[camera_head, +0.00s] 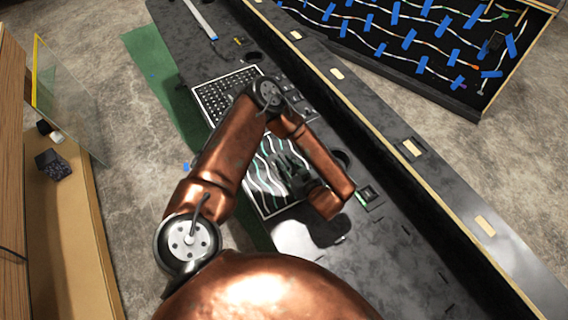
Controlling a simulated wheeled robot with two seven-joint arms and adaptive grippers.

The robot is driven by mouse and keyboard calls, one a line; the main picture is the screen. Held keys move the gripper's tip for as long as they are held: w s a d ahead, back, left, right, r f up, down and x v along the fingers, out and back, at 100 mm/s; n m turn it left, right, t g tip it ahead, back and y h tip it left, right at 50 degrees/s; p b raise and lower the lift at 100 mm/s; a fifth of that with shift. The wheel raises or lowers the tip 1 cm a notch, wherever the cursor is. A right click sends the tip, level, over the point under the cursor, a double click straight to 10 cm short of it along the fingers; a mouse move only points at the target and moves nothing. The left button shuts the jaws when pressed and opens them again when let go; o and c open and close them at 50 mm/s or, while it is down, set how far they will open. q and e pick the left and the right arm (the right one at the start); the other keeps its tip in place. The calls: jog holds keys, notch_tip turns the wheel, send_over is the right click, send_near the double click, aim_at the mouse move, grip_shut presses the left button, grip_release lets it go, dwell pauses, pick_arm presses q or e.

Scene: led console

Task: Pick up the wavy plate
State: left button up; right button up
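The wavy plate (262,182) is a dark rectangle with white and green wavy lines. It is on the dark console top, near the middle of the head view. My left gripper (288,178) is dark and hangs from the copper arm over the right part of the plate. The gripper and forearm hide part of the plate. I cannot tell whether the fingers touch it or how far apart they are. My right gripper does not show.
A white-framed grid panel (225,92) is set in the console beyond the plate. A small green-edged square (369,196) lies to the right. A raised ledge (410,150) runs along the console's right side. A board with blue tape and wavy strips (400,40) is at the upper right.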

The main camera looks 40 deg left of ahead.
pick_arm(q)
grip_shut()
dwell(0.3)
jog(key=shift+r, duration=0.1)
